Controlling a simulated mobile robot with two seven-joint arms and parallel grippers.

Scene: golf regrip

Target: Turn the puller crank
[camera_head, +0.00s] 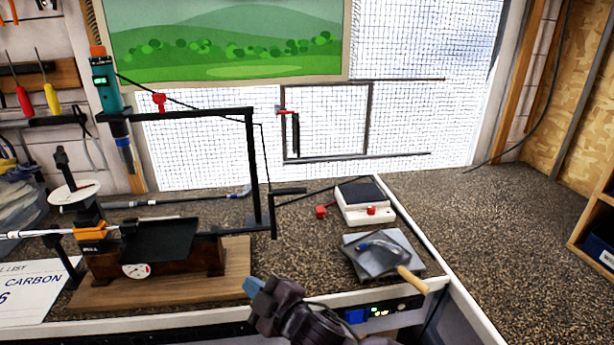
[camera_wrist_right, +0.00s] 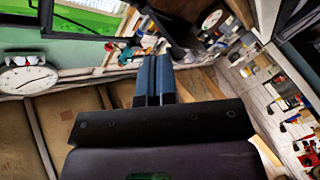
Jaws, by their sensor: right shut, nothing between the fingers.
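The puller with a dial gauge (camera_head: 137,270) sits on a wooden base (camera_head: 215,275) at the left of the bench in the head view. A thin black Z-shaped bar (camera_head: 288,191), which looks like a crank, stands just right of the puller, beside the black post; I cannot tell exactly where it attaches. My right gripper (camera_head: 258,287) is at the bench's front edge, below and apart from that bar, shut and empty. Its blue fingers (camera_wrist_right: 153,80) lie together in the right wrist view. My left gripper is not in view.
A black post frame (camera_head: 252,165) rises behind the puller. A white scale (camera_head: 362,203) and a grey pad (camera_head: 375,258) with a wooden-handled tool (camera_head: 411,279) are to the right. The bench's far right (camera_head: 480,220) is clear.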

